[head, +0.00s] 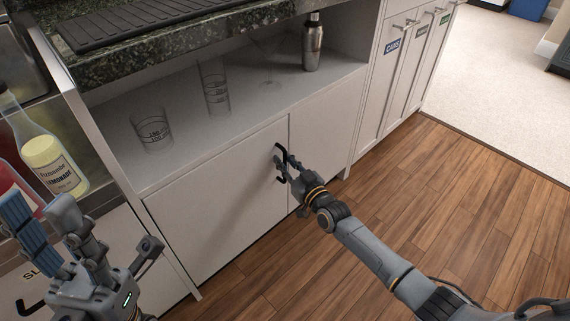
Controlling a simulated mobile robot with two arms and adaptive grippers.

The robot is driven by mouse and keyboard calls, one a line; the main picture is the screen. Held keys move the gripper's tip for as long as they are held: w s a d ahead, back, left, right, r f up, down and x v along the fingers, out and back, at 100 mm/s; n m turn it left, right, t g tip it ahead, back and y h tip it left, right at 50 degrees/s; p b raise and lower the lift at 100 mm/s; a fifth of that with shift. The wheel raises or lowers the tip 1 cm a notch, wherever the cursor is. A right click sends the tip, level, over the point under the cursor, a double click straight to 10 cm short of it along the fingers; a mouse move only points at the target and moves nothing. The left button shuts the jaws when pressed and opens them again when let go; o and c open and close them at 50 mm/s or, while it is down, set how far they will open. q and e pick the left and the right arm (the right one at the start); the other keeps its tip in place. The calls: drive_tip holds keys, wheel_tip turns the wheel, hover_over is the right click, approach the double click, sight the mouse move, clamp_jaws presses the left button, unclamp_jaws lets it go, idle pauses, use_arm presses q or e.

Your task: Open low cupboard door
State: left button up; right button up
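The low cupboard has a left door (215,205) and a narrower right door (312,140), both white and looking flush and shut. A black handle (281,180) sits on the left door near the seam between them. My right gripper (288,168) is at this handle, its fingers beside or around it. Whether the fingers are closed on the handle cannot be told, because the gripper hides part of it. My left gripper (50,228) is in the lower left corner, fingers spread and empty, away from the doors.
An open shelf above the doors holds glasses (152,130) and a steel shaker (312,45). Bottles (45,155) stand at the left. Labelled cabinet doors (390,60) are at the right. The wooden floor (450,190) before the cupboard is clear.

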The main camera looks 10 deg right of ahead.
drive_tip(key=shift+c, duration=0.5)
clamp_jaws()
drive_tip(key=shift+s, duration=0.15)
